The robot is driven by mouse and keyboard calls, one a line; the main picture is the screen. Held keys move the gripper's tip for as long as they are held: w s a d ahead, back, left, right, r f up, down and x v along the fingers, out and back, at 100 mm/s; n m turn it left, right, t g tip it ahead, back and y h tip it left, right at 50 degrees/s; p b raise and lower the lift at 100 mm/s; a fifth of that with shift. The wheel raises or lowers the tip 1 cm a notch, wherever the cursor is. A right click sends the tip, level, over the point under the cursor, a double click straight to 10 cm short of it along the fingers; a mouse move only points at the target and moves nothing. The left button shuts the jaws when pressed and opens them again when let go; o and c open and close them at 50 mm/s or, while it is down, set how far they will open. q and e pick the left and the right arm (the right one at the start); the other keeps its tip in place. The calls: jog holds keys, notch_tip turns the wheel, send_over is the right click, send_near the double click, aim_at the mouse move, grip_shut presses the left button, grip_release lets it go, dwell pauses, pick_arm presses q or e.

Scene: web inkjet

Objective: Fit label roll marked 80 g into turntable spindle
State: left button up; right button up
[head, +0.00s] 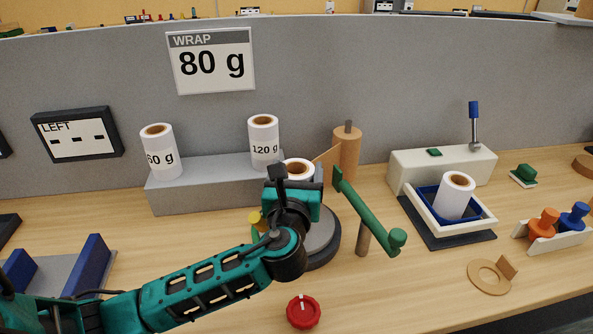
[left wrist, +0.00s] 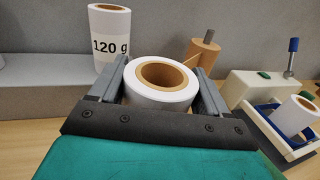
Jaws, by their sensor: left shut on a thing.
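My left gripper (head: 296,179) is shut on a white label roll (head: 298,164) with a brown core. In the left wrist view the roll (left wrist: 158,98) stands roughly upright between the two fingers; no weight marking on it shows. The roll is above or over the dark grey round turntable (head: 326,238), which my arm partly covers. The spindle is hidden, so I cannot tell whether the roll is around it. A sign reading WRAP 80 g (head: 211,61) hangs on the grey partition. My right gripper is not in view.
Rolls marked 60 g (head: 160,158) and 120 g (head: 263,145) stand on a grey step (head: 205,186). A green-handled arm (head: 367,215) on a post is right of the turntable. A white roll (head: 455,197) sits in a blue tray. A red knob (head: 303,311) is in front.

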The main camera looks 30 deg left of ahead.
pick_arm(q)
jog(key=shift+f+b, duration=0.55)
jog(key=shift+f, duration=0.55)
jog(key=o, duration=1.2)
jog(key=shift+r+p, duration=2.2)
jog(key=shift+r, duration=7.85)
jog(key=shift+f, duration=0.1)
